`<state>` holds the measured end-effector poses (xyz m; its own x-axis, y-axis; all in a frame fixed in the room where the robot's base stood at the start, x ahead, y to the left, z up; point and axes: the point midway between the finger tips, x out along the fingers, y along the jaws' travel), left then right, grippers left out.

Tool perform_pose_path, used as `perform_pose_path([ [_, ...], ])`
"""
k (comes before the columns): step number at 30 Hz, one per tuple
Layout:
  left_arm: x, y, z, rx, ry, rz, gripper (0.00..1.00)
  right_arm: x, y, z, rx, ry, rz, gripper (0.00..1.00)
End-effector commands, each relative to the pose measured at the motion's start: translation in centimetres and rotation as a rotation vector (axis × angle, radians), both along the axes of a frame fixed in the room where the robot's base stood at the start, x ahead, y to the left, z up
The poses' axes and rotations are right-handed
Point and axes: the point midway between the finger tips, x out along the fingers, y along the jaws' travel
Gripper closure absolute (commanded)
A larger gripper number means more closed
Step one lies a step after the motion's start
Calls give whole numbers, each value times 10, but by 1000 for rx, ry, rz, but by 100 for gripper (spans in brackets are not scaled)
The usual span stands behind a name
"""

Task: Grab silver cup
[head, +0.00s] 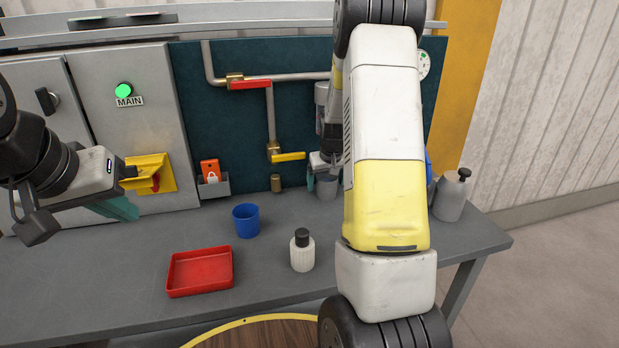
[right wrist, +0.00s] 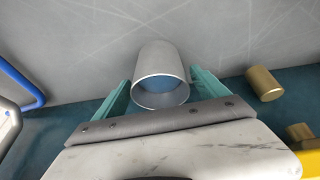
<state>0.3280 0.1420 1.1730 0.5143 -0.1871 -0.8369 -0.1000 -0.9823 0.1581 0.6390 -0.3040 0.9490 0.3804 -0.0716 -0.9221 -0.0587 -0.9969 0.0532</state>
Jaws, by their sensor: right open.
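The silver cup (right wrist: 160,62) is a plain grey cup in the right wrist view, its open rim facing the camera. In the head view the silver cup (head: 327,188) stands at the back of the bench, partly hidden by my right arm. My right gripper (right wrist: 160,92) is open, with one teal finger on each side of the cup; contact cannot be told. In the head view my right gripper (head: 318,177) is mostly hidden behind my arm. My left gripper (head: 122,208) is over the bench's left side, away from the cup; its finger gap is unclear.
A blue cup (head: 246,220), red tray (head: 200,271), dark-capped white bottle (head: 302,252) and grey bottle (head: 450,198) stand on the bench. A brass cylinder (right wrist: 264,84) stands beside the silver cup. Pipes with a red valve handle (head: 250,85) and a yellow one (head: 289,156) line the back panel.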

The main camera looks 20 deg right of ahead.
Motion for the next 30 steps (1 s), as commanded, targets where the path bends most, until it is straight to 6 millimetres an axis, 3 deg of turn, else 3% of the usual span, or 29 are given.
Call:
perform_pose_path([
  [7,0,0,0,0,1,0,100,0,1,-3,1,1,0,17],
  [18,0,0,0,0,1,0,100,0,1,-3,1,0,0,87],
  [30,0,0,0,0,1,0,100,-7,2,6,1,-2,0,89],
])
